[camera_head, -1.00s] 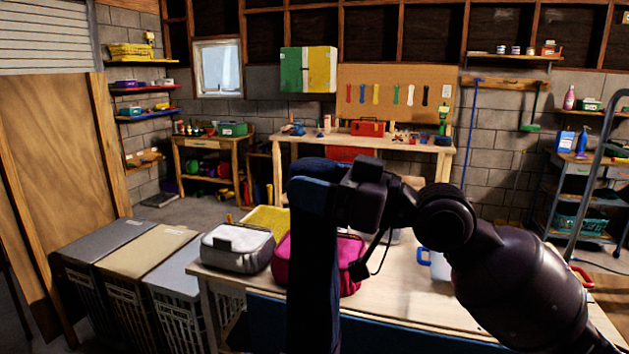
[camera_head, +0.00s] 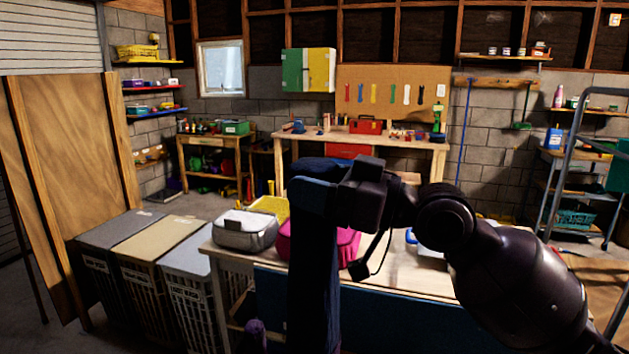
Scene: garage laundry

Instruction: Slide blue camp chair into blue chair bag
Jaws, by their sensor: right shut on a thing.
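A long dark blue upright thing (camera_head: 313,265), which looks like the folded blue camp chair, stands in front of the table in the middle of the view. My right gripper (camera_head: 335,182) is shut on its upper end, with my dark arm coming in from the right. The fingers are mostly hidden by my wrist. The chair's lower end runs out of the picture. I cannot make out the blue chair bag for certain. A dark blue panel (camera_head: 400,312) shows along the table's front, and I cannot tell what it is. My left gripper is not in view.
The wooden table (camera_head: 395,280) bears a grey bag (camera_head: 245,231), a pink bag (camera_head: 347,246) partly behind the chair and a yellow container (camera_head: 271,205). Lidded hampers (camera_head: 152,242) stand to its left. A purple thing (camera_head: 255,335) shows low in front. A workbench (camera_head: 362,137) is behind.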

